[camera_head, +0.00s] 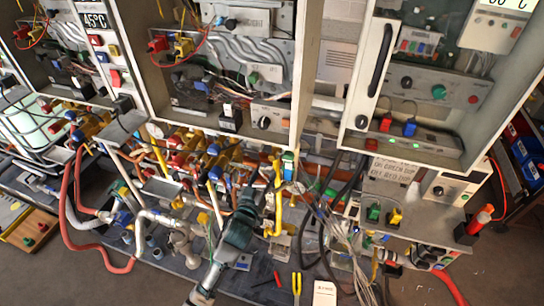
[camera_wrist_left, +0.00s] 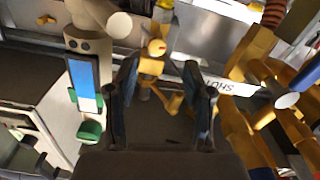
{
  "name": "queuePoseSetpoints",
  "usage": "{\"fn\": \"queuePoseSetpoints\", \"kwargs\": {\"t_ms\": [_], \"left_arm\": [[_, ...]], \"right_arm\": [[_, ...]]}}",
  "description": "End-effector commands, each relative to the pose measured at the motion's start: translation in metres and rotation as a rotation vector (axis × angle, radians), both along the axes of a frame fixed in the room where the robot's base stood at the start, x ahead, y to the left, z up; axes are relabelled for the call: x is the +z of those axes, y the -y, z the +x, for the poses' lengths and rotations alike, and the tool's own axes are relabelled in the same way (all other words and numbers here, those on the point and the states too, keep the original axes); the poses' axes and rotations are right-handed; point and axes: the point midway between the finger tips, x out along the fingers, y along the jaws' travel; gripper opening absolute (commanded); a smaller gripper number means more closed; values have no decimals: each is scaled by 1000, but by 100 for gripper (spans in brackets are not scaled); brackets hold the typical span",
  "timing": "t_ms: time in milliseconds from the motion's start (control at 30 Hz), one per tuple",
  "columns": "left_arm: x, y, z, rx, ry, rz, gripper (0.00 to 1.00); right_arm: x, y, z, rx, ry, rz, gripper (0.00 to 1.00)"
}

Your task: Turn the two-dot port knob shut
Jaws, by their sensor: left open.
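My left gripper (camera_head: 250,192) reaches in from the bottom of the head view, among the pipes below the middle heater. In the left wrist view its two dark fingers (camera_wrist_left: 160,68) are apart, with nothing held between them. A yellow valve part (camera_wrist_left: 152,66) with a small red spot (camera_wrist_left: 157,47) shows between and just beyond the fingertips. I cannot tell whether it touches them. I cannot make out two dots on any knob, so I cannot say for sure which is the two-dot port knob. My right gripper is not in view.
Yellow pipes (camera_wrist_left: 245,58) crowd the right of the wrist view. A blue-and-white piece with green ends (camera_wrist_left: 84,85) is at left. Open heater cabinets (camera_head: 225,60) stand above the pipes. A red hose (camera_head: 68,220) loops at left, and loose wires (camera_head: 335,215) hang right of my gripper.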

Motion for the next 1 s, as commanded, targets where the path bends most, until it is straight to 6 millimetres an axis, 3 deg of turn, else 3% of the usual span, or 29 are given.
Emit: {"fn": "queuePoseSetpoints", "kwargs": {"t_ms": [200,400,833,867,1000], "left_arm": [[1,17,48,-1,2,2,51],[1,26,78,-1,2,0,51],[1,29,88,-2,3,0,51],[1,29,88,-2,3,0,46],[1,29,88,-2,3,0,11]], "right_arm": [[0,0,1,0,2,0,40],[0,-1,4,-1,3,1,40],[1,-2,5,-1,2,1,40],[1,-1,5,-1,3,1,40],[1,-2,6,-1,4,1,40]]}}
